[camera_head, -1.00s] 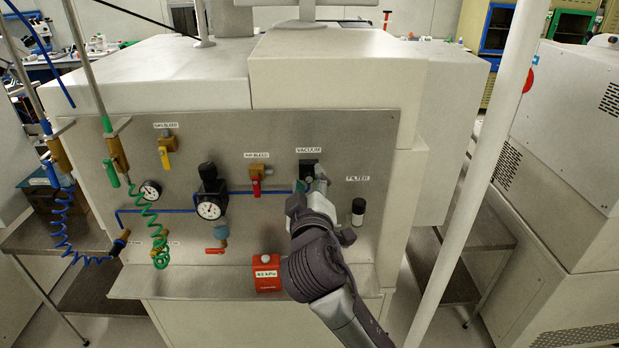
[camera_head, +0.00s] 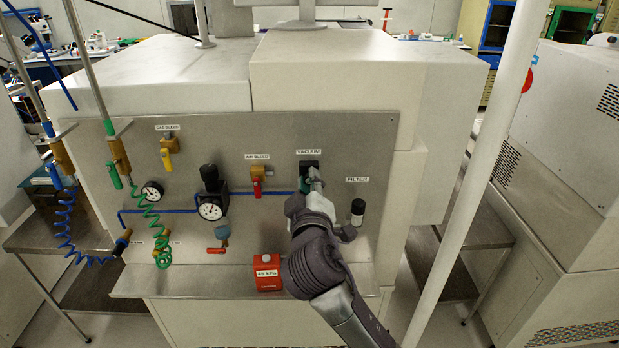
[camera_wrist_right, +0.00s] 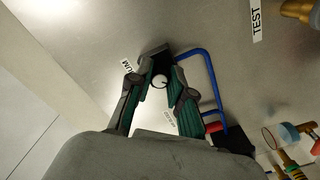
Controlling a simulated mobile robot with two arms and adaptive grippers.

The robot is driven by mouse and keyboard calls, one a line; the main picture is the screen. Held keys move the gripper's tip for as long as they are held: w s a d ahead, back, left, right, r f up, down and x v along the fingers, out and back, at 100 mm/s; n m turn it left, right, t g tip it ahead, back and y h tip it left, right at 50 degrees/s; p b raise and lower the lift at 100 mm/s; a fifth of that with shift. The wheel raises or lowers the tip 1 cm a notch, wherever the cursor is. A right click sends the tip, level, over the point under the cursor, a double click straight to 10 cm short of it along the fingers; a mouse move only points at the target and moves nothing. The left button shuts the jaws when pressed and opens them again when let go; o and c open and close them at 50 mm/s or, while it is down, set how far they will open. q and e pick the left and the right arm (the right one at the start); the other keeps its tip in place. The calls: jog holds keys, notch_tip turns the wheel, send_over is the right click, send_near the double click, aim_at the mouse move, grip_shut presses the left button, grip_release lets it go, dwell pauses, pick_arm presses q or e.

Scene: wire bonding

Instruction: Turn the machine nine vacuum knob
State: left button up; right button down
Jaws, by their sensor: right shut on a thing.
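The vacuum knob sits on a black block (camera_head: 309,166) under the VACUUM label (camera_head: 308,152) on the grey machine panel, mostly hidden by my fingers in the head view. My right gripper (camera_head: 312,182) reaches up to it from below right. In the right wrist view, the dark fingers with green pads close around the round, pale-faced knob (camera_wrist_right: 159,81), one on each side, in front of the black block (camera_wrist_right: 154,57). My right gripper is shut on the knob. My left gripper is not in view.
A red bleed valve (camera_head: 257,186) is left of the knob, a filter (camera_head: 357,212) to its right. Below are a red box (camera_head: 267,272) on the panel's ledge and a black-topped gauge (camera_head: 210,208). A pale post (camera_head: 470,190) stands at the right.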

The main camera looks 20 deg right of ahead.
jog(key=c, duration=1.1)
grip_release()
jog(key=shift+o, duration=0.2)
jog(key=v, duration=1.2)
